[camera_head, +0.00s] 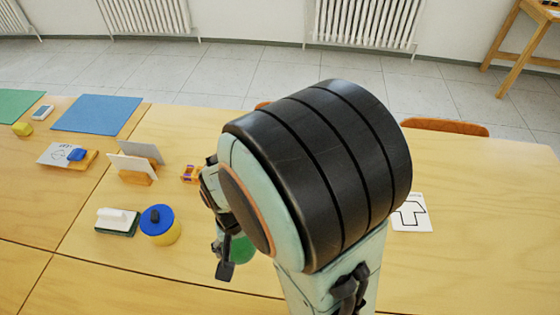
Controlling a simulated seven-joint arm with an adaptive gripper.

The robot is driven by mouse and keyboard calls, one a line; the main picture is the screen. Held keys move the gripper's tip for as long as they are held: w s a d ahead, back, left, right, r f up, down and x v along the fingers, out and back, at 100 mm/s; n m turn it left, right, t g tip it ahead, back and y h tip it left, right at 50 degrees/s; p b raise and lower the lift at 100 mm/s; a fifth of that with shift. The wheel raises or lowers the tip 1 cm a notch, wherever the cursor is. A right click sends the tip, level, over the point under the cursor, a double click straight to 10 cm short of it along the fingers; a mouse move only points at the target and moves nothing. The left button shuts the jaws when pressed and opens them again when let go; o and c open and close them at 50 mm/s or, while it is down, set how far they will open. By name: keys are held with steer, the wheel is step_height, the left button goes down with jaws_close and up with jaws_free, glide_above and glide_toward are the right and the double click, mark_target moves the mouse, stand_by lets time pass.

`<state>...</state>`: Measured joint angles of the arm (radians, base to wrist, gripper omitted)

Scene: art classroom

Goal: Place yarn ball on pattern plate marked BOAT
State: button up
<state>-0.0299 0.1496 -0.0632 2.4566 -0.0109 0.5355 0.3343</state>
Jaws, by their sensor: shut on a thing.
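My gripper (231,256) is left of centre, low over the table and partly hidden by my arm. One dark finger shows beside a green rounded thing (243,249), which looks like the yarn ball. The gripper is shut on it; whether it touches the table I cannot tell. A white plate (418,226) with a black outline lies on the right, partly behind my arm; its word is not legible. Another white card (52,150) with a drawing lies at the left with a blue thing on it. I cannot tell which is marked BOAT.
A yellow pot with a blue lid (160,232) and a white-topped eraser (117,220) stand left of my gripper. Cards in a wooden stand (137,170) and a small purple-orange thing (190,174) are behind. A blue mat (98,114) lies back left. The table at right is mostly clear.

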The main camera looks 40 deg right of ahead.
steer(key=shift+w+d+r+m, duration=0.15)
steer(key=shift+w+d+r, duration=0.1)
steer(key=shift+w+d, duration=0.25)
steer(key=shift+w+d+r+m, duration=0.2)
steer(key=shift+w+d, duration=0.15)
steer(key=shift+w, duration=0.2)
steer(key=s+d+m, duration=0.3)
steer(key=d+m, duration=0.4)
steer(key=d, duration=1.1)
steer(key=s+d+m, duration=0.6)
steer(key=s+d, duration=0.6)
steer(key=s, duration=0.3)
glide_above(409, 210)
steer(key=a, duration=0.1)
step_height(409, 210, down, 9)
steer(key=shift+s+f, duration=0.1)
steer(key=shift+d+f, duration=0.35)
steer(key=shift+f, duration=0.75)
steer(key=shift+d+f, duration=0.1)
steer(key=shift+f, duration=0.8)
